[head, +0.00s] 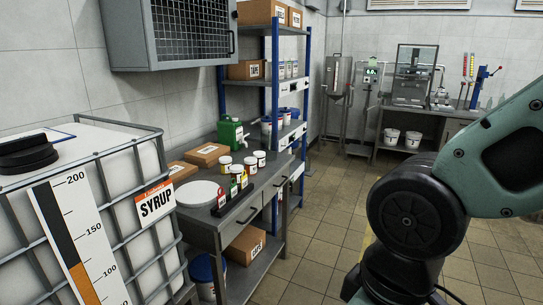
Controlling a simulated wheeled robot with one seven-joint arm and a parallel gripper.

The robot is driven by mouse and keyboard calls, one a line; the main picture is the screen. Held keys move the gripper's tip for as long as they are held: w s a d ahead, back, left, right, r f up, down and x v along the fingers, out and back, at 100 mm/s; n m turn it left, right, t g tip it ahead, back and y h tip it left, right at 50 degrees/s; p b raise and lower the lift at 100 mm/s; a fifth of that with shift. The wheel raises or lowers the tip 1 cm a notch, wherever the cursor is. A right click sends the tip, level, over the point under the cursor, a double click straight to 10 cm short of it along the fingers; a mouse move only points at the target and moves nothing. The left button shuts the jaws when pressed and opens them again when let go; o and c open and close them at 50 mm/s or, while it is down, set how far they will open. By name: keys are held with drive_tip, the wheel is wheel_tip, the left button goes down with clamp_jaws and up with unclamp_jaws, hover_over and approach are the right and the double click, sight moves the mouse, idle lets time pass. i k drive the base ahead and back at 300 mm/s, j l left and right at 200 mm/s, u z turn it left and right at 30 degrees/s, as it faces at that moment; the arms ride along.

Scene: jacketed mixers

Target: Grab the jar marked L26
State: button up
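Several small jars with labels stand on the grey workbench (262,187) left of centre. Other jars (225,164), (250,165) and (237,172) stand close by. The marks on their labels are too small to read, so I cannot tell which jar is L26. My arm crosses the right side of the picture, well apart from the bench. My gripper is out of view.
A caged SYRUP tank (155,205) fills the left front. A green canister (230,134), cardboard boxes (206,154) and a round white lid (197,193) share the bench. A blue-post shelf rack (275,75) stands behind. The tiled floor (325,205) right of the bench is clear.

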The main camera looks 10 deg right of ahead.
sight(260, 155)
drive_tip(key=i+l, duration=1.45)
drive_tip(key=i, duration=1)
drive_tip(key=i+j, duration=0.3)
drive_tip(key=j, duration=0.15)
drive_tip(key=i+j, duration=0.35)
drive_tip(key=j+z, duration=0.05)
